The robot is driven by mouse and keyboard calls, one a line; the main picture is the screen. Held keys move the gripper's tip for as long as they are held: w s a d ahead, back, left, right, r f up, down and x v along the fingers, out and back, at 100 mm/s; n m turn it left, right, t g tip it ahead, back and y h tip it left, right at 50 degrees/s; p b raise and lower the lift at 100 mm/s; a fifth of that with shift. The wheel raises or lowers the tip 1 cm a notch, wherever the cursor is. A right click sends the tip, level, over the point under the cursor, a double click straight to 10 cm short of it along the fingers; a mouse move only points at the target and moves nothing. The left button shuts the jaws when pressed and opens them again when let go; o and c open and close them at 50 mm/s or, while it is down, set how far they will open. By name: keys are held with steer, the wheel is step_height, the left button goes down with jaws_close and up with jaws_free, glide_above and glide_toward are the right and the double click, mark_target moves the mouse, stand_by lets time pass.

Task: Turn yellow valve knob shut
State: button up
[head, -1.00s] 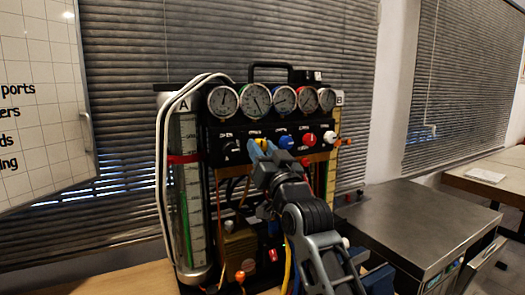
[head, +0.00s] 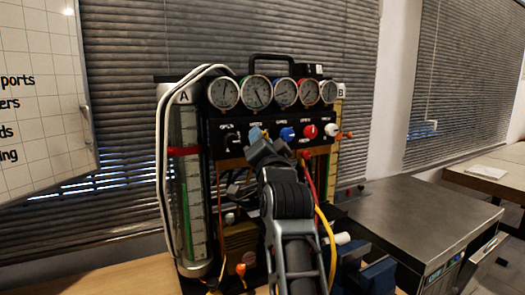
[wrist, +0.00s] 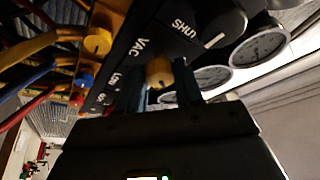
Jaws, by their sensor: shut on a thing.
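The yellow valve knob (wrist: 159,72) sits on the black panel of the gauge rig, between the fingers of my gripper (wrist: 172,85) in the wrist view. My gripper is shut on it. In the head view my gripper (head: 261,135) reaches up to the panel and covers most of the knob, so its pointer direction is hard to read. The lettering "SHUT" and "VAC" shows near the knobs in the wrist view.
A black knob (head: 231,139) is left of my gripper; blue (head: 287,134), red (head: 310,132) and white (head: 330,130) knobs are to the right. Several round gauges (head: 255,92) stand above. Hoses and cables hang below. A steel-topped cabinet (head: 420,215) stands at right.

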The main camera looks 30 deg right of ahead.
steer(key=m+g+b, duration=0.1)
steer(key=m+b, duration=0.1)
steer(key=m, duration=0.1)
steer(key=m+g+b, duration=0.1)
steer(key=m+b, duration=0.1)
steer(key=m, duration=0.2)
steer(key=m+g+b, duration=0.1)
steer(key=m+g, duration=0.1)
steer(key=m, duration=0.2)
steer(key=shift+r+h+b, duration=0.2)
steer(key=shift+h+b, duration=0.2)
steer(key=shift+m, duration=0.5)
steer(key=o, duration=1)
steer(key=shift+o, duration=0.2)
steer(key=shift+a, duration=0.1)
steer(key=b+v, duration=0.1)
steer(key=v, duration=0.7)
steer(key=shift+r, duration=0.2)
